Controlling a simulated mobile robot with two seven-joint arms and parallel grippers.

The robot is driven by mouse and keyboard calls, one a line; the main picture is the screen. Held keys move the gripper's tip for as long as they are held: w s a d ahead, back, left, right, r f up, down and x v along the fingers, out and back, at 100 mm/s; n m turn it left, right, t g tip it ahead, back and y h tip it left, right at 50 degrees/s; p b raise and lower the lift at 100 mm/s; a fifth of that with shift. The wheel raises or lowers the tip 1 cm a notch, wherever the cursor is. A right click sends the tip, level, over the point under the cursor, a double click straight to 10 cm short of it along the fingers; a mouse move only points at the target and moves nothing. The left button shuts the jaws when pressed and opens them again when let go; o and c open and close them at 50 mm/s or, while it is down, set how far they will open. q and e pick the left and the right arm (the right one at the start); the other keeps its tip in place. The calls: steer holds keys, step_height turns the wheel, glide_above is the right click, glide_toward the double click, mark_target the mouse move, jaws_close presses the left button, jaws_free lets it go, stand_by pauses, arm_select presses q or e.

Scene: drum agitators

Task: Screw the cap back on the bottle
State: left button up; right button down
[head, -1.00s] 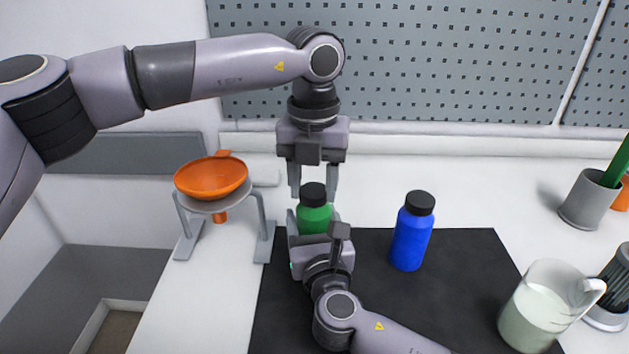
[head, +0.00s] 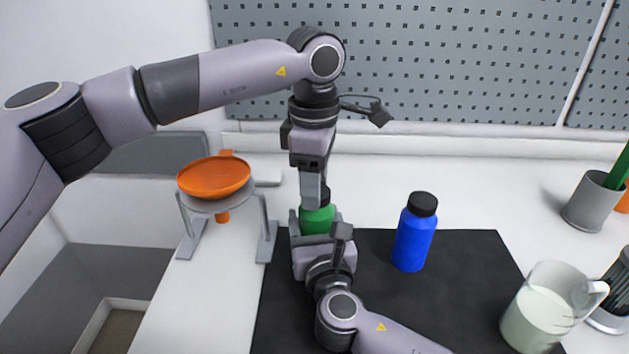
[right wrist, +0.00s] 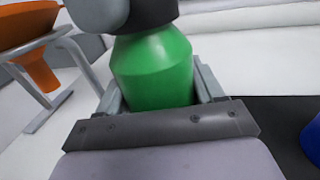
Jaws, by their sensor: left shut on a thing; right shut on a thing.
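A green bottle (head: 317,220) stands upright near the back left edge of the black mat (head: 461,250). A black cap (head: 326,196) is on its top, mostly hidden by my left gripper. My left gripper (head: 317,200) points straight down and is shut on the cap. My right gripper (head: 316,228) comes from the front and is shut on the body of the green bottle. In the right wrist view the green bottle (right wrist: 152,72) sits between my right fingers, with the cap (right wrist: 152,12) at its neck. How tightly the cap is seated cannot be seen.
A blue bottle (head: 413,238) with a black cap stands on the mat to the right. An orange funnel (head: 213,177) rests in a grey stand (head: 267,227) at left. A jug of pale liquid (head: 543,308) and a grey cup (head: 590,203) are at right.

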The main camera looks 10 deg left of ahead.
arm_select(q)
steer(key=m, duration=0.6)
steer(key=shift+w, duration=0.1)
arm_select(e)
steer(key=shift+f, duration=0.1)
arm_select(q)
steer(key=m, duration=0.4)
steer(key=shift+d+m, duration=0.1)
steer(key=shift+m, duration=0.3)
steer(key=m, duration=0.6)
steer(key=shift+d, duration=0.1)
steer(key=m, duration=0.5)
steer(key=shift+m, duration=0.4)
steer(key=o, duration=1.1)
steer(key=shift+c, duration=0.2)
step_height(320, 180, up, 12)
